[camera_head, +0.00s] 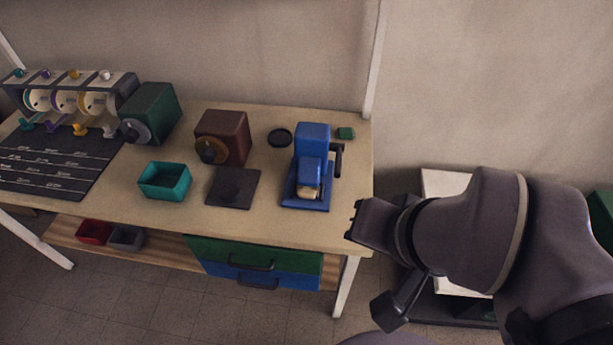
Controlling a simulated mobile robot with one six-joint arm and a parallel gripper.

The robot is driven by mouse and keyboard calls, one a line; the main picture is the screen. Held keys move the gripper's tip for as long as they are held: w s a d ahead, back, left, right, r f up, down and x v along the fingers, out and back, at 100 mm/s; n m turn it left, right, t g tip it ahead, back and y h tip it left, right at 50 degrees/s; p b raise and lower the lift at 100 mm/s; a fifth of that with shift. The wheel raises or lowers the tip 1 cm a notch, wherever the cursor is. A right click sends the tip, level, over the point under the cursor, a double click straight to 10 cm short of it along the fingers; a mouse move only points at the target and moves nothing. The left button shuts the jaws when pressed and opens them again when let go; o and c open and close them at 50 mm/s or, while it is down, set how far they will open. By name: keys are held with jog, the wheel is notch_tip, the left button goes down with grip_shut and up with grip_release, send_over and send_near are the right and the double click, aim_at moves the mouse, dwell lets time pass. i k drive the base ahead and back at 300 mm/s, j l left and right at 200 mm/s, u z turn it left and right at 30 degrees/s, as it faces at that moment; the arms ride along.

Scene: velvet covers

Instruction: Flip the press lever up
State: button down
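A blue press (312,150) stands upright on its blue base near the right end of the workbench. Its dark lever (338,158) is on the press's right side, with a short handle at the upper end. A small pale piece sits low at the front of the press. My gripper (353,222) is just off the bench's right front corner, to the lower right of the press and apart from it. Its fingers are small and dark here, and I cannot tell whether they are open or shut.
The wooden bench top (265,220) is clear in front of the press. A dark square plate (233,188), a teal tray (165,181), a brown box (223,137) and a green box (151,113) stand left. A white bench post (375,60) rises behind. Drawers (255,262) hang below.

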aim_at(337, 148)
jog(key=j+z, duration=0.3)
jog(key=j, duration=0.2)
jog(key=j+z, duration=0.35)
jog(key=j, duration=0.2)
jog(key=k+j+z, duration=0.15)
jog(key=j+z, duration=0.15)
jog(key=j, duration=0.15)
